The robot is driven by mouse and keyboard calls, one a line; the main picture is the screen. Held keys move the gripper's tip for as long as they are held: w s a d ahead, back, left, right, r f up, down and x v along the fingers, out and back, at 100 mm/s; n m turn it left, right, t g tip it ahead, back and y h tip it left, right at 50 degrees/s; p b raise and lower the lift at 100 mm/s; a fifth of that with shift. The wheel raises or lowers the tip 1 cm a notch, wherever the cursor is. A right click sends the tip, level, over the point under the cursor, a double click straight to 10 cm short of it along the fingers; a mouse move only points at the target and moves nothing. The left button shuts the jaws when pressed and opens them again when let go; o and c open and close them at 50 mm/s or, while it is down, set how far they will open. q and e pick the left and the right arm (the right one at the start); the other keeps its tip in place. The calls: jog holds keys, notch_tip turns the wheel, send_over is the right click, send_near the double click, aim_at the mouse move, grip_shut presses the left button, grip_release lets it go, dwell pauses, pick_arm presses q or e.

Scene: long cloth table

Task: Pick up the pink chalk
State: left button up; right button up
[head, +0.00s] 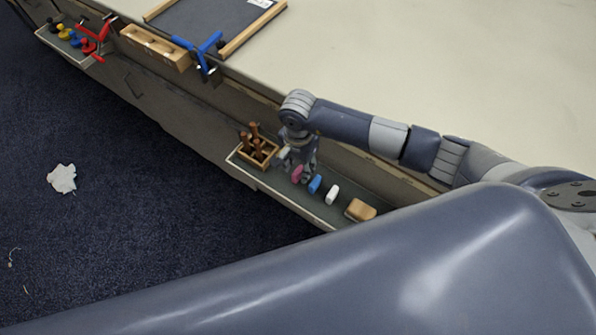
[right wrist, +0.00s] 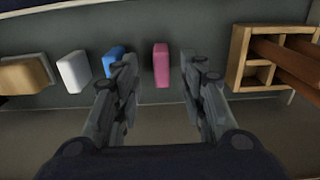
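The pink chalk (head: 297,173) stands on the narrow ledge along the table's side, between the blue chalk (head: 315,184) and the wooden box. In the right wrist view the pink chalk (right wrist: 161,65) shows in the gap between the two fingers of my right gripper (right wrist: 158,72), with space on both sides. My right gripper (head: 299,163) is open and empty, pointing down over the ledge by the pink chalk. The left finger partly covers the blue chalk (right wrist: 113,60) in the wrist view. My left gripper is not in view.
A white chalk (head: 332,194) and a wood-backed eraser (head: 360,210) stand beyond the blue chalk. A small wooden box (head: 258,152) with brown handles is close on the other side. A pale piece (head: 284,154) by the gripper is unclear. Crumpled paper (head: 62,178) lies on the carpet.

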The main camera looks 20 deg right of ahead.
aim_at(298, 171)
notch_tip(298, 171, down, 3)
jog(key=shift+w+a+f, duration=0.1)
jog(key=shift+f, duration=0.15)
jog(key=shift+c, duration=0.5)
grip_shut()
jog(key=shift+r, duration=0.25)
pick_arm(q)
jog(key=shift+w+d+f+b, duration=0.15)
jog(key=shift+w+b, duration=0.1)
jog(key=shift+w, duration=0.25)
jog(key=shift+w+d+f+b, duration=0.1)
jog(key=shift+w+b, duration=0.15)
jog(key=shift+w, duration=0.25)
pick_arm(e)
notch_tip(298, 171, up, 10)
jog(key=shift+f, duration=0.2)
